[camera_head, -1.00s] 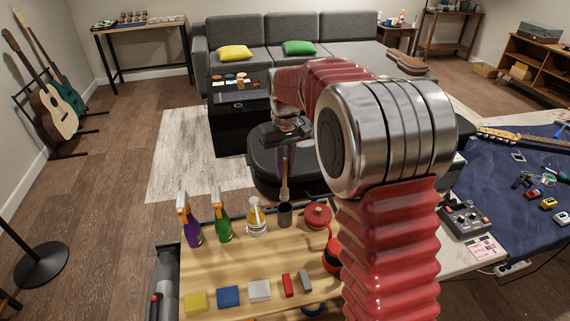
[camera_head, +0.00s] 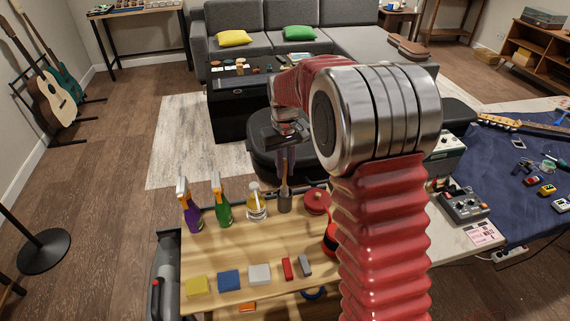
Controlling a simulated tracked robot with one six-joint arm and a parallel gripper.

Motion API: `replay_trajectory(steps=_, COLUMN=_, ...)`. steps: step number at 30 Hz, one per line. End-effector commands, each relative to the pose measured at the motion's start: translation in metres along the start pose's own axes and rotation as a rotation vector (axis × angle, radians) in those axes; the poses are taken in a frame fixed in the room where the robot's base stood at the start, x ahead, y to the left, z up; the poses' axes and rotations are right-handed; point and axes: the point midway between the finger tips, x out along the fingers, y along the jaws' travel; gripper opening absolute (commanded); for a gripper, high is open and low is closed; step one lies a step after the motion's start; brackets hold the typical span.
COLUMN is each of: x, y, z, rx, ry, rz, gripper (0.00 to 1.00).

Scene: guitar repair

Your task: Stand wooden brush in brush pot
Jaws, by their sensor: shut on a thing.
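The dark grey brush pot (camera_head: 285,204) stands at the back of the wooden worktop, between a clear bottle and a red round tin. My gripper (camera_head: 287,168) is directly above the pot and shut on the wooden brush (camera_head: 285,188). The brush hangs upright. Its lower end meets the pot's mouth in the picture and looks to be at or inside the rim; the depth is too small to tell. The upper part of the brush is hidden by the gripper.
Left of the pot stand a clear bottle (camera_head: 256,203), a green spray bottle (camera_head: 221,204) and a purple one (camera_head: 191,208). The red tin (camera_head: 316,202) is close on the right. Coloured blocks line the front; the worktop's middle (camera_head: 255,242) is clear.

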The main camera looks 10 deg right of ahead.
Motion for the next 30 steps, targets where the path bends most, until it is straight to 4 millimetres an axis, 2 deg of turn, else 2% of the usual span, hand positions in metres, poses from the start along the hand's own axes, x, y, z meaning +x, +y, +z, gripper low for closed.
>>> replay_trajectory(steps=12, x=0.021, y=0.0, z=0.0, rx=0.0, ry=-0.001, rz=0.0, gripper=0.0)
replay_trajectory(steps=24, x=0.023, y=0.0, z=0.0, rx=0.0, ry=-0.001, rz=0.0, gripper=0.0)
replay_trajectory(steps=25, x=0.023, y=0.0, z=0.0, rx=0.0, ry=-0.001, rz=0.0, gripper=0.18)
replay_trajectory(steps=30, x=0.023, y=0.0, z=0.0, rx=0.001, ry=-0.001, rz=0.0, gripper=0.29)
